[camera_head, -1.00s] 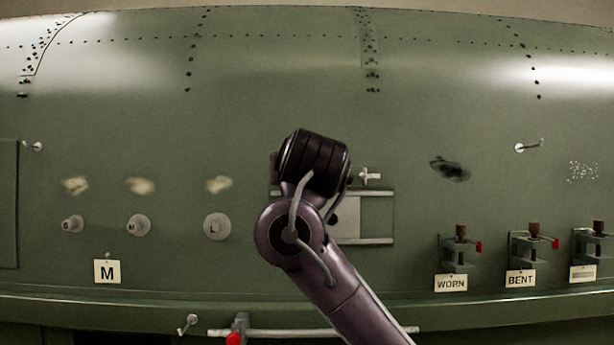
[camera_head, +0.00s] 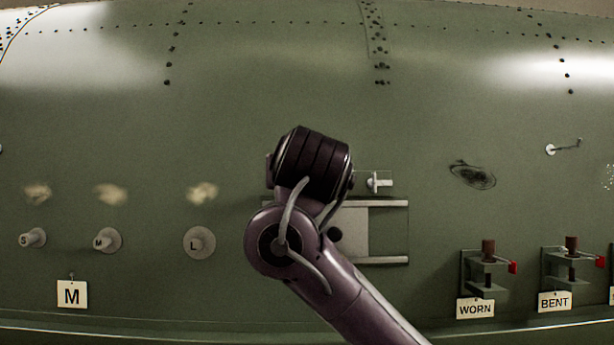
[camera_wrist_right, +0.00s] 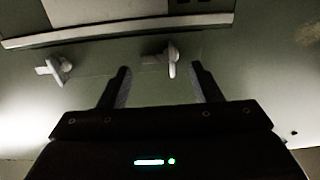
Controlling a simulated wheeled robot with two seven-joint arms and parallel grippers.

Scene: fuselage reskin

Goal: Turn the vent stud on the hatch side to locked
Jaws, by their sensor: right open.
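Two pale vent studs with small cross handles stand on the green skin beside a rail of the sliding hatch (camera_head: 383,203). In the right wrist view one stud (camera_wrist_right: 170,56) is just ahead of my right gripper (camera_wrist_right: 160,68), roughly between its open fingertips and apparently not gripped. The other stud (camera_wrist_right: 55,69) is outside the fingers to the left. In the head view only one stud (camera_head: 379,182) shows, right of my wrist. My wrist hides the right fingers and the other stud there. I cannot read any locked marking. My left gripper is out of view.
Clamps with WORN (camera_head: 476,309) and BENT (camera_head: 555,302) tags project at the right. A dark scorch (camera_head: 472,175) marks the skin.

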